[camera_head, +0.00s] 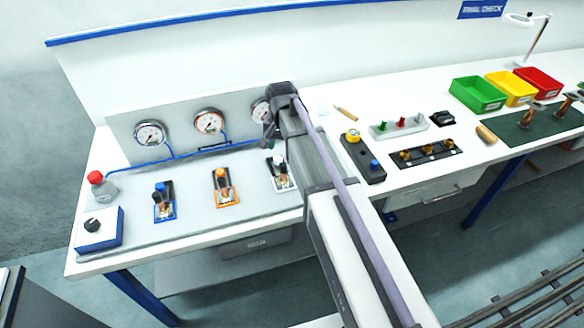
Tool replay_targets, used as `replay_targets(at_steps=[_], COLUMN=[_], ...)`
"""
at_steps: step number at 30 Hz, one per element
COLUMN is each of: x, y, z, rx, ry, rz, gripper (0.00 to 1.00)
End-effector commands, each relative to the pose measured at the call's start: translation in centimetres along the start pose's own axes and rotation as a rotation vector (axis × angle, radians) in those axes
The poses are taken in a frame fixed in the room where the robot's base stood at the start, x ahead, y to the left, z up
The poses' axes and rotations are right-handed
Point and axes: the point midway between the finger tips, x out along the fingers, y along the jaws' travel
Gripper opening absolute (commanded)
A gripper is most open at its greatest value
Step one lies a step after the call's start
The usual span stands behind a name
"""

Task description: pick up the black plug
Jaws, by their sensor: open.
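No thing is clearly recognisable as the black plug at this size. A grey rack (411,130) right of my arm holds a green plug (383,125) and a red plug (402,121). A small black object (442,119) lies just right of this rack; I cannot tell whether it is the plug. My gripper (267,134) is open, above the back of the bench by the rightmost gauge, left of the rack and apart from it. The fingers are small and dark, and nothing shows between them. My arm hides part of the bench.
Gauges (151,133) stand on a back panel, with small valve units (221,186) before them. A black control box (363,160) and a black strip with brass fittings (427,154) lie right of my arm. Green (478,94), yellow and red bins stand farther right.

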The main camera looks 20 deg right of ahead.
Motion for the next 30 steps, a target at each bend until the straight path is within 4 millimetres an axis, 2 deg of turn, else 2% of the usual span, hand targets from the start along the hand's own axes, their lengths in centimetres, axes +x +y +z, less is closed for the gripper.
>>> replay_targets(at_steps=[1, 6, 13, 21, 29, 30], x=[1.5, 5.1, 5.5, 10.5, 10.3, 10.3], y=[0.0, 0.0, 0.0, 0.1, 0.1, 0.1], z=[0.0, 0.0, 0.1, 0.5, 0.5, 0.5], rx=[0.000, -0.001, -0.002, -0.002, -0.002, -0.002], ry=[0.000, 0.000, 0.000, 0.000, 0.000, 0.000], rz=[0.000, 0.000, 0.000, 0.000, 0.000, 0.000], gripper=[0.57, 0.57, 0.57, 0.57, 0.57, 0.54])
